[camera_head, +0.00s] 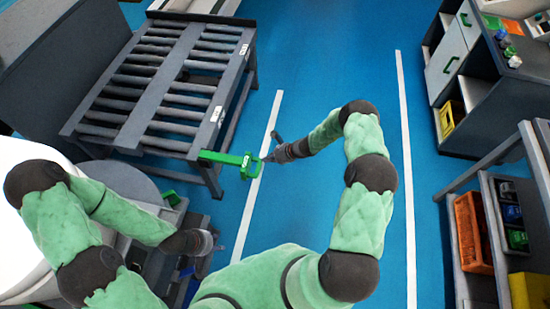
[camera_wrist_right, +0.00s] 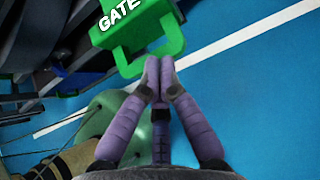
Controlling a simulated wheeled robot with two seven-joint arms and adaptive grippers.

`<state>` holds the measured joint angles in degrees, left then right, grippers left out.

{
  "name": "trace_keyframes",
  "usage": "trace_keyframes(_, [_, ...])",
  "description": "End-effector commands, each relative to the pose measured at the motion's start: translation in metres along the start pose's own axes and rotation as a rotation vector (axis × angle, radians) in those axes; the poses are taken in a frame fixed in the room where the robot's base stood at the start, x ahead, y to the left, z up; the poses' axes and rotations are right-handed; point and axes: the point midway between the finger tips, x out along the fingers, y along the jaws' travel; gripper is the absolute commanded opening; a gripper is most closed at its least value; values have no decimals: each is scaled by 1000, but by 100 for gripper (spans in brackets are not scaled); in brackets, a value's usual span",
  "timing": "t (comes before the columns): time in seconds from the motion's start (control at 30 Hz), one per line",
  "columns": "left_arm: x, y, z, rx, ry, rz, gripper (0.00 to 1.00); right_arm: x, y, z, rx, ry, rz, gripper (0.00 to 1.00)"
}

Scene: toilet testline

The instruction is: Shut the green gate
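The green gate (camera_head: 225,158) is a small bar with a loop handle (camera_head: 251,166), at the front right corner of the roller table. It sticks out to the right over the blue floor. In the right wrist view the green block (camera_wrist_right: 130,25), lettered "GATE", and its loop handle (camera_wrist_right: 150,62) are close up.
The roller table (camera_head: 165,85) stands at upper left. A round grey plate (camera_head: 130,182) and white equipment are near my left arm. Shelving with an orange crate (camera_head: 472,232) and a dark cabinet (camera_head: 470,75) stand right. Blue floor with white lines lies clear between.

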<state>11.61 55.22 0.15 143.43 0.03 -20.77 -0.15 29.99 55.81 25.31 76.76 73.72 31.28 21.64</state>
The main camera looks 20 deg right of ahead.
Motion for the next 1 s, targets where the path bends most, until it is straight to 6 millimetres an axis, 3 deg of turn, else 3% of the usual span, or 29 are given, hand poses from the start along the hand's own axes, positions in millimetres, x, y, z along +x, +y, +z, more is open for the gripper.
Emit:
trace_keyframes(0.07, [7, -2, 0, 0, 0, 0, 40, 16, 1, -1, -1, 0, 2, 0])
trace_keyframes(0.3, [13, -5, -1, 0, 0, 0, 40, 35, 0, 22, -2, 0, 1, 0])
trace_keyframes(0.83, [15, -5, -1, 0, 0, 0, 40, 40, 0, 28, -1, 1, 1, 0])
trace_keyframes(1.0, [20, -7, -1, 0, 1, 0, 40, 52, 0, 37, -3, 1, 0, 0])
